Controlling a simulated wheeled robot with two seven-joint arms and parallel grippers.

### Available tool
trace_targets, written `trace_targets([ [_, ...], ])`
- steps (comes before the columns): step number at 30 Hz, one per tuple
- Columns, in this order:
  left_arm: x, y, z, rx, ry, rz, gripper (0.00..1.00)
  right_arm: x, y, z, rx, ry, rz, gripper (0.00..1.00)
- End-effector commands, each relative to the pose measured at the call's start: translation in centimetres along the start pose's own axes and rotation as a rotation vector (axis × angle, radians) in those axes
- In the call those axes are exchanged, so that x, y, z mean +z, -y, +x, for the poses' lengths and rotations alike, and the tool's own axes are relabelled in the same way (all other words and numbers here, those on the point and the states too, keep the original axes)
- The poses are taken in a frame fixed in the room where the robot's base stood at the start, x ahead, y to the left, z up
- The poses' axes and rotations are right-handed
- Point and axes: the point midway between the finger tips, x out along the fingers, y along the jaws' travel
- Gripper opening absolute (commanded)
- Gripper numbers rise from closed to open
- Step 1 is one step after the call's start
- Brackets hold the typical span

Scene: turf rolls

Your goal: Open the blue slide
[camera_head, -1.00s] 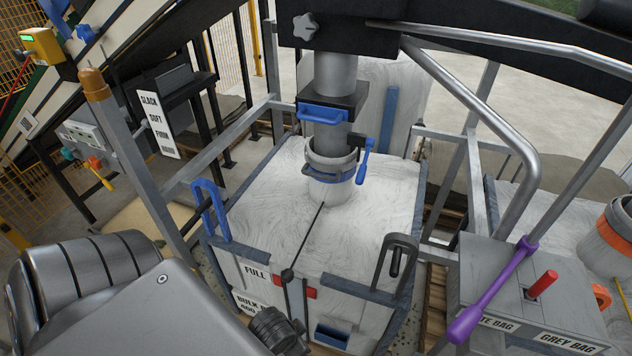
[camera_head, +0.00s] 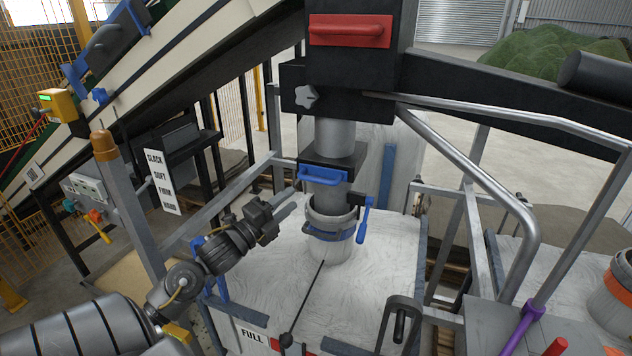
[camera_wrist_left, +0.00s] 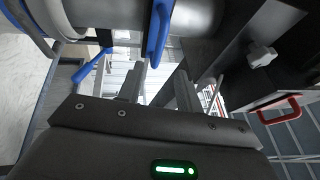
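The blue slide handle (camera_head: 323,173) is a blue bar on the front of a black box around the grey spout, above the white bulk bag (camera_head: 290,285). In the left wrist view the blue handle (camera_wrist_left: 159,32) lies just beyond my fingertips, roughly in line with the gap between them. My left gripper (camera_head: 291,200) is just left of and slightly below the handle. In the left wrist view my left gripper (camera_wrist_left: 161,74) is open, with nothing between its fingers. I see no contact with the handle. My right gripper is not in view.
A blue clamp lever (camera_head: 366,207) hangs beside the bag's neck, close below the slide. A grey star knob (camera_head: 306,97) and a red handle (camera_head: 350,31) are above it. A bent metal rail (camera_head: 480,185) crosses the right side. The conveyor is at the upper left.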

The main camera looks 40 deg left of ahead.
Motion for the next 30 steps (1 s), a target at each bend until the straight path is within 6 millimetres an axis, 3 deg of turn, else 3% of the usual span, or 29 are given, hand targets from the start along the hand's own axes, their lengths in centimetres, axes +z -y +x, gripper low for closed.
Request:
trace_targets([
  [5,0.1,0.2,1.2,-0.001,0.002,-0.005,0.36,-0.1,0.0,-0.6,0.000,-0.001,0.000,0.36],
  [19,0.1,0.1,9.2,0.003,0.003,-0.008,0.36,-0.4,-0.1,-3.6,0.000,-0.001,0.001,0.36],
  [30,0.0,-0.2,10.8,0.004,0.002,-0.006,0.36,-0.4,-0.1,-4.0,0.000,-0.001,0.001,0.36],
])
